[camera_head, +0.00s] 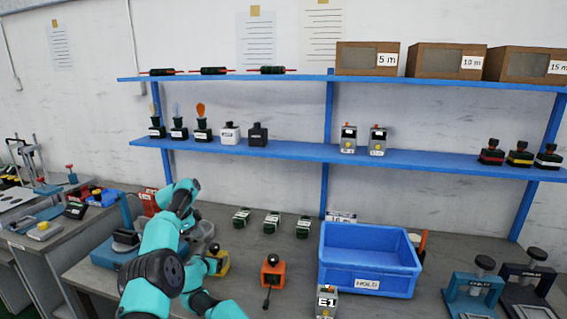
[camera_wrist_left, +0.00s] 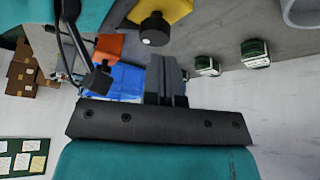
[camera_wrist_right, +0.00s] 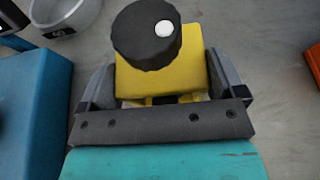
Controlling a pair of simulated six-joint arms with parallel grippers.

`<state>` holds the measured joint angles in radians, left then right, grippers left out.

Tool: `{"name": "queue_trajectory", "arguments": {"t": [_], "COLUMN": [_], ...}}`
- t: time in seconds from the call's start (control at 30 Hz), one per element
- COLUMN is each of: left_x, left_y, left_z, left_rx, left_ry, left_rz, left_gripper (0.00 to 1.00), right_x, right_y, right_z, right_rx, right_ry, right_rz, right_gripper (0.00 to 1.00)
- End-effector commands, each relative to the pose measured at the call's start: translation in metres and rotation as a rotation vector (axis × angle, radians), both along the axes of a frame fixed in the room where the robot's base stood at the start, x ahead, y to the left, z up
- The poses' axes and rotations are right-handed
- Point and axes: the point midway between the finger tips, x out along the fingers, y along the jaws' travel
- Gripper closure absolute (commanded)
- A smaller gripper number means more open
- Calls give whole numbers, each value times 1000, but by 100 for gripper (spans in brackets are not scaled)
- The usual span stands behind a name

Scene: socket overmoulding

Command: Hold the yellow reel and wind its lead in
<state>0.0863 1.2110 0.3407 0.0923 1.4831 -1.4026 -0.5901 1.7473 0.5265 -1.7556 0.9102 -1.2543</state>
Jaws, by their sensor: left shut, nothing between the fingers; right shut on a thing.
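The yellow reel (camera_head: 221,264) stands on the bench, partly hidden by my arms in the head view. In the right wrist view the yellow reel (camera_wrist_right: 160,75) sits between the fingers of my right gripper (camera_wrist_right: 160,90), which is shut on its body. Its round black knob (camera_wrist_right: 147,35) with a white dot faces up. My left gripper (camera_wrist_left: 166,75) is shut and empty, close to the reel; the reel (camera_wrist_left: 172,10) and its knob (camera_wrist_left: 153,29) show at the top of the left wrist view. I cannot make out the yellow reel's lead for certain.
An orange reel (camera_head: 273,270) with a black lead stands to the right. Beyond it is a blue HOLD bin (camera_head: 368,283) and a small E1 unit (camera_head: 326,300). Several dark green-and-white blocks (camera_head: 272,222) stand behind. A grey round dish (camera_wrist_right: 66,14) and a blue fixture (camera_wrist_right: 28,105) are close by.

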Motion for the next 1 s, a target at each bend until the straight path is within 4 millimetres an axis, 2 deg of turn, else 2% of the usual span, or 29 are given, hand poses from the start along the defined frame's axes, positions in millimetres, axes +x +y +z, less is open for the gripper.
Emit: {"name": "queue_trajectory", "arguments": {"t": [0.3,0.67,0.87,1.0], "left_x": [-4,-4,-5,-5], "left_y": [-11,-11,-11,-11], "left_z": [10,10,3,-9], "left_rx": [182,193,192,192], "left_ry": [47,49,51,52], "left_rz": [-3,-3,-3,-3], "left_gripper": [100,100,100,100], "right_x": [0,0,0,0], "right_y": [0,0,0,0], "right_z": [1,1,1,1], "right_rx": [0,0,0,0], "right_ry": [-1,-1,-1,-1], "right_rz": [0,0,0,0], "right_gripper": [37,37,37,37]}}
